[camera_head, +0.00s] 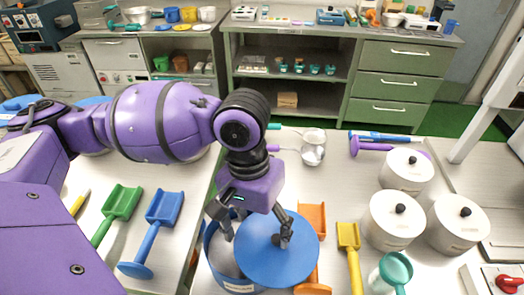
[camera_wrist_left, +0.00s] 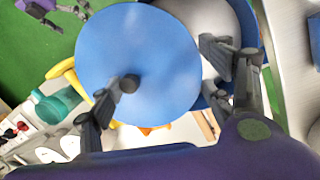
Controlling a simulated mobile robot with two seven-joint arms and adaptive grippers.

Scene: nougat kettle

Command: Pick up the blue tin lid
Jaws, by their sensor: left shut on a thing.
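The blue tin lid (camera_head: 265,262) is a round blue disc with a dark knob. It lies tilted over the right part of the blue tin (camera_head: 212,250), whose pale inside shows on the left. My left gripper (camera_head: 254,228) is shut on the lid, its fingers well apart. One finger is over the lid's face by the knob, the other past its rim. In the left wrist view the lid (camera_wrist_left: 150,50) fills the middle, and the tin's inside shows behind the far finger. A purple part with dark fingers, seemingly my right gripper (camera_wrist_left: 68,16), shows small at the top left.
Orange (camera_head: 313,220) and yellow (camera_head: 348,237) scoops lie close right of the lid. Green (camera_head: 121,203) and blue (camera_head: 163,208) scoops lie left. A small metal pot (camera_head: 313,150) stands behind.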

